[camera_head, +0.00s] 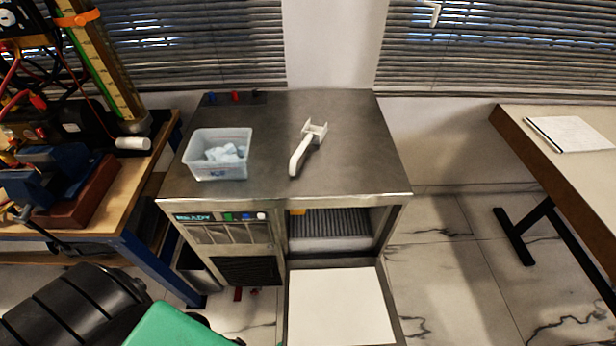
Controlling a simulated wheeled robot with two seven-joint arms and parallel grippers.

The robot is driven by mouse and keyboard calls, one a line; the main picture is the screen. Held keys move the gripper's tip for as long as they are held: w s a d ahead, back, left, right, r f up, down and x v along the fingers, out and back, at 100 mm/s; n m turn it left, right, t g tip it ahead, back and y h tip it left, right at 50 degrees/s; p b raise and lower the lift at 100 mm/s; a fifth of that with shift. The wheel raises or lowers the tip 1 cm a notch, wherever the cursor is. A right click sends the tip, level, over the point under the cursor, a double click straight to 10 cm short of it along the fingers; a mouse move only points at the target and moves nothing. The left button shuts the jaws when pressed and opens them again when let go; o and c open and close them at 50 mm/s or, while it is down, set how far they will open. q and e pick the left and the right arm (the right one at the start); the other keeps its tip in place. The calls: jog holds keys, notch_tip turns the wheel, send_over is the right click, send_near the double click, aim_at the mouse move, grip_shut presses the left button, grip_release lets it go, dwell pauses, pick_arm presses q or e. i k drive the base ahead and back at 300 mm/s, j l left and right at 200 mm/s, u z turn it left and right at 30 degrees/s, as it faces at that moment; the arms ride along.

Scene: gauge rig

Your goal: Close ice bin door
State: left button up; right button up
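The ice bin door (342,308) hangs open at the front of the steel ice machine (360,150). It is folded down and outward below the bin opening, its pale inner panel facing up. Its lower edge is cut off by the bottom of the picture. The bin opening (330,228) shows a grey ribbed interior with a white lower part and a small yellow piece at its upper left. Neither of my grippers is in view.
On the machine top are a clear tub (219,155) of ice and a white scoop (307,146). A cluttered workbench (100,215) stands left; a table (570,170) stands right. Black and green objects (80,305) fill the lower left. Marble floor right of the door is clear.

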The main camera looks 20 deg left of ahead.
aim_at(341, 302)
jog(key=k+j+z, duration=0.15)
jog(key=k+j, duration=1.95)
jog(key=i+l+z, duration=0.3)
jog(key=i+l, duration=0.45)
jog(key=i, duration=0.15)
